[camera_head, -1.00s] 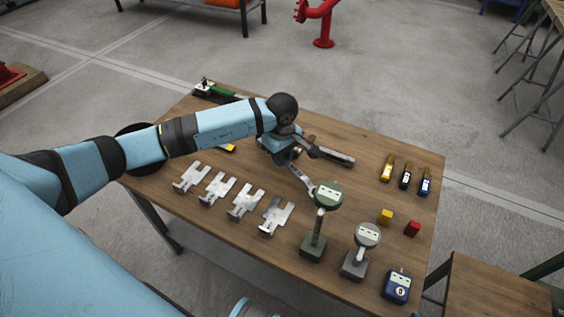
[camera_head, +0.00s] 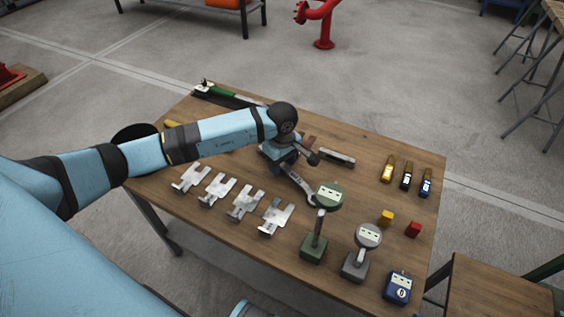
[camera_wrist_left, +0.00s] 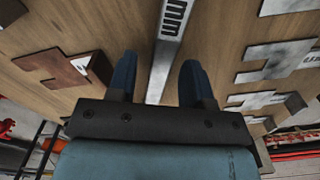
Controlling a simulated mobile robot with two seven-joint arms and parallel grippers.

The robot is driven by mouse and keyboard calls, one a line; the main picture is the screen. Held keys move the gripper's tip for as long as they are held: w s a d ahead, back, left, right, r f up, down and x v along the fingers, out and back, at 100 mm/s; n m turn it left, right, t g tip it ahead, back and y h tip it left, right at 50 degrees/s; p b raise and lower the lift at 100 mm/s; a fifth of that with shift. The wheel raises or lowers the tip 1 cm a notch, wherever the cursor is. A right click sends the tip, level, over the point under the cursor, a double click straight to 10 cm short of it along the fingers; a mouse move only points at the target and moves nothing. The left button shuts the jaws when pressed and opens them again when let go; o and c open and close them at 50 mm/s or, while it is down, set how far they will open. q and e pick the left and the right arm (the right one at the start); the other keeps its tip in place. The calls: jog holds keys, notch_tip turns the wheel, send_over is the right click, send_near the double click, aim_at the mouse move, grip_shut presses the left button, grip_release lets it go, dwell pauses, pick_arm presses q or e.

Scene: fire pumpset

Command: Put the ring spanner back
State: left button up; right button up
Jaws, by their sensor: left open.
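The ring spanner (camera_head: 297,181), a flat silver bar, lies on the wooden table with its near end beside the green-headed gauge (camera_head: 328,196). My left gripper (camera_head: 284,160) is low over the spanner's far part. In the left wrist view, its two dark blue fingers (camera_wrist_left: 158,78) are apart, with the spanner's marked shank (camera_wrist_left: 168,45) running between them. I cannot tell if a finger touches it. In the head view the arm hides the fingertips and the spanner's far end. My right gripper is not in view.
Several silver slotted plates (camera_head: 245,201) lie left of the spanner. A grey gauge (camera_head: 367,236) and a blue box (camera_head: 398,287) stand at the near right. A dark bar (camera_head: 337,157) lies right of the gripper.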

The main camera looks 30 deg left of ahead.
aim_at(282, 165)
pick_arm(q)
notch_tip(282, 165, up, 12)
jog(key=p, duration=0.1)
jog(key=shift+p, duration=0.35)
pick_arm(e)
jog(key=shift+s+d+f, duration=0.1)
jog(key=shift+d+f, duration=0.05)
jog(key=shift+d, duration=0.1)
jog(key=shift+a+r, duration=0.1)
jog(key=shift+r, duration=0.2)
